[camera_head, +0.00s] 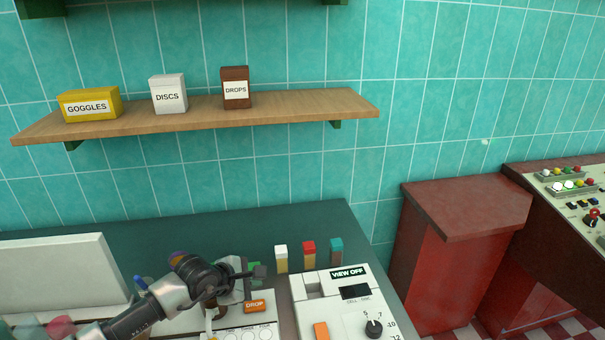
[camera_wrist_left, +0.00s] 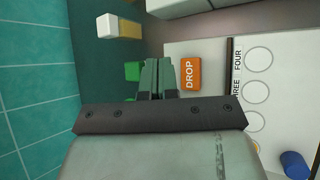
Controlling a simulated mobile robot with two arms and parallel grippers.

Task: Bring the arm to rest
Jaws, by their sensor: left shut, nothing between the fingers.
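My left arm comes in from the lower left of the head view. My left gripper (camera_head: 258,270) is over the back of a white panel (camera_head: 185,326), close to an orange DROP block (camera_head: 255,306). In the left wrist view the gripper's green fingers (camera_wrist_left: 158,72) are together with nothing between them, and the orange DROP block (camera_wrist_left: 190,74) lies beside them. A small green piece (camera_wrist_left: 132,70) shows on their other side; I cannot tell whether they touch it. My right gripper is not in view.
White-topped (camera_head: 281,258), red-topped (camera_head: 308,254) and teal-topped (camera_head: 336,250) blocks stand right of the gripper, behind a white VIEW OFF machine (camera_head: 345,305). A wall shelf (camera_head: 205,111) holds GOGGLES (camera_head: 88,105), DISCS (camera_head: 168,94) and DROPS (camera_head: 235,88) boxes. A red cabinet (camera_head: 465,206) stands right.

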